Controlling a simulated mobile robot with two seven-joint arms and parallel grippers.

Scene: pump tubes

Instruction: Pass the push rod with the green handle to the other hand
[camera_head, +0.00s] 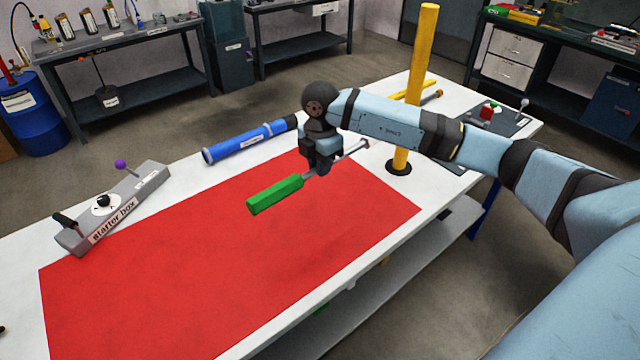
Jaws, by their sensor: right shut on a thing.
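The push rod with the green handle (275,194) is over the far right part of the red mat (190,270). Its handle points to the lower left and its thin metal rod (351,149) runs to the upper right. My right gripper (318,171) is shut on the rod just behind the green handle. The fingers are partly hidden by the wrist, and I cannot tell the exact height above the mat. My left gripper is not in view.
A blue tube (245,142) lies behind the mat. A yellow post (413,95) stands right of the gripper, near my right arm. A grey starter box (115,208) is at the left. The mat is clear.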

